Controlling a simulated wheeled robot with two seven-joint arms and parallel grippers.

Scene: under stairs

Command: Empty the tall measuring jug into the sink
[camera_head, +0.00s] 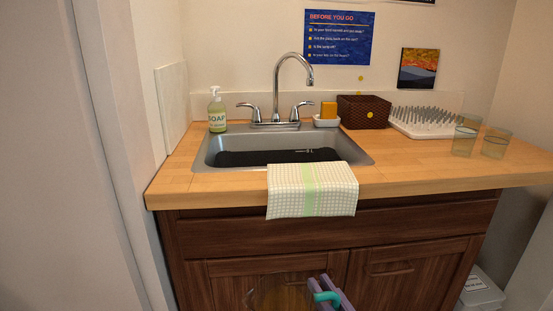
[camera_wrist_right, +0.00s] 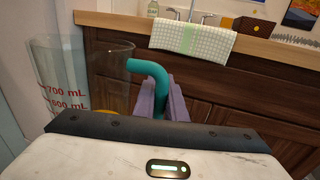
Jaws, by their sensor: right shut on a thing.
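The tall measuring jug (camera_head: 272,296) is clear, with an amber tint inside, and shows at the bottom edge of the head view. In the right wrist view the jug (camera_wrist_right: 75,75) has red mL marks and a teal handle (camera_wrist_right: 152,70). It looks about upright. My right gripper (camera_head: 331,292), with purple fingers, is shut on the handle, in front of the cabinet and below the counter edge. The steel sink (camera_head: 355,157) is set in the counter above and beyond it, with a dark patch on its floor. My left gripper is out of view.
A checked towel (camera_head: 290,192) hangs over the counter's front edge below the sink. The faucet (camera_head: 276,90) arches over the sink. A soap bottle (camera_head: 217,112), sponge (camera_head: 328,110), brown basket (camera_head: 362,112), drying rack (camera_head: 425,122) and two glasses (camera_head: 466,137) stand on the counter (camera_head: 420,180).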

